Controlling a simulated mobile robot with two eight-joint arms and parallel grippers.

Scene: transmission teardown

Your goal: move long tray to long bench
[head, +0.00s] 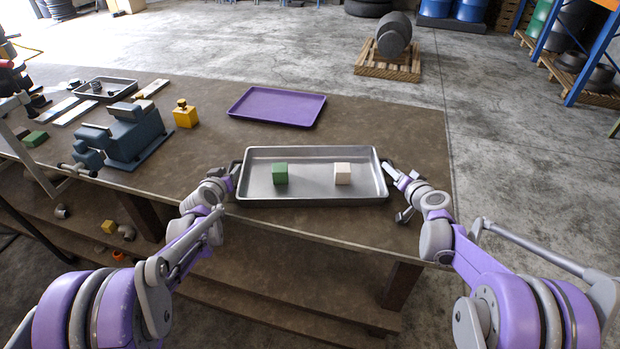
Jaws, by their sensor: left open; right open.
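The long metal tray (312,188) lies on the brown workbench (385,120) close to its front edge. It holds a green cube (280,174) left of centre and a pale cream cube (342,174) right of centre. My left gripper (234,174) is open at the tray's left end, by the handle there. My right gripper (390,172) is open at the tray's right end, by that handle. Both are small in view, and I cannot tell whether the fingers touch the handles. No second bench can be made out with certainty.
A purple tray (278,105) lies behind the metal tray. A blue-grey vise (125,132), a yellow block (185,116) and a smaller metal tray (106,88) are on the left of the bench. Concrete floor is clear at right.

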